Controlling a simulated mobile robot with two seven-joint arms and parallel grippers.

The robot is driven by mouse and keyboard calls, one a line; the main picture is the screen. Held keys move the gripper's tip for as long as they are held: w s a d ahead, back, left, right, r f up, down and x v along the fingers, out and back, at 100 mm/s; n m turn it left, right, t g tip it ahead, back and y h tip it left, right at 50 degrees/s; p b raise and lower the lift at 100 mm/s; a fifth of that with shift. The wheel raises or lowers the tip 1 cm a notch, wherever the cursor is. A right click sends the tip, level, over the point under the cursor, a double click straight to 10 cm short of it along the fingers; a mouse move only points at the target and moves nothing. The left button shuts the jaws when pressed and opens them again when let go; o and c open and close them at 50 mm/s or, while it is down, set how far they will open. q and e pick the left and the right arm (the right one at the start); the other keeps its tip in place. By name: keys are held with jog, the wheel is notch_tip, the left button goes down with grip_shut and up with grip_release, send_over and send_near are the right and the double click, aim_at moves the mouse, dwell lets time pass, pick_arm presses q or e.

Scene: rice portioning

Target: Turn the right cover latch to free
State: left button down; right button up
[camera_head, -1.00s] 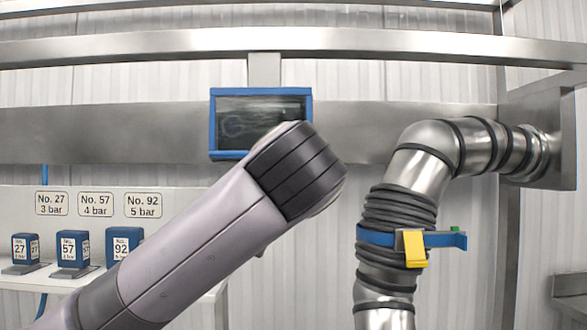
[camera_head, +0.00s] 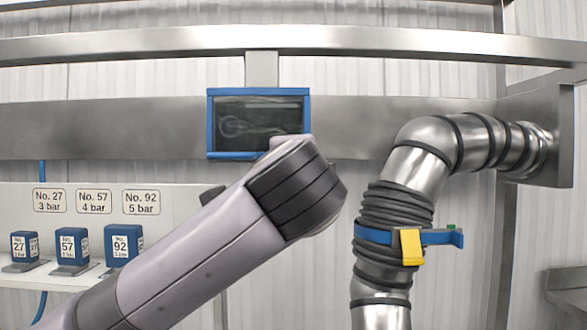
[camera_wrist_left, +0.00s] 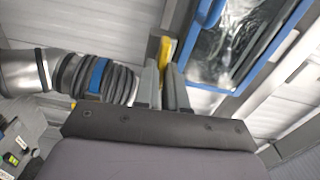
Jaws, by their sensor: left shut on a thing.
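In the left wrist view, my left gripper (camera_wrist_left: 166,88) has its two grey fingers closed around a yellow latch handle (camera_wrist_left: 165,50). The handle stands up between the fingertips, beside a blue-framed cover or window (camera_wrist_left: 206,35) with a dark, shiny pane. Its pivot and lower end are hidden by the fingers, so I cannot tell its turn angle exactly. My right gripper is in neither view.
A steel pipe (camera_head: 418,172) with a ribbed hose, blue clamp (camera_head: 440,238) and yellow lever (camera_head: 411,246) stands at right. A blue-framed screen (camera_head: 258,91) hangs behind my arm. Blue numbered blocks (camera_head: 72,246) stand on a shelf at left.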

pick_arm(q)
jog(key=shift+m, duration=0.5)
jog(key=c, duration=1.2)
grip_release()
jog(key=s+b, duration=0.2)
jog(key=s, duration=0.5)
jog(key=shift+s, duration=0.15)
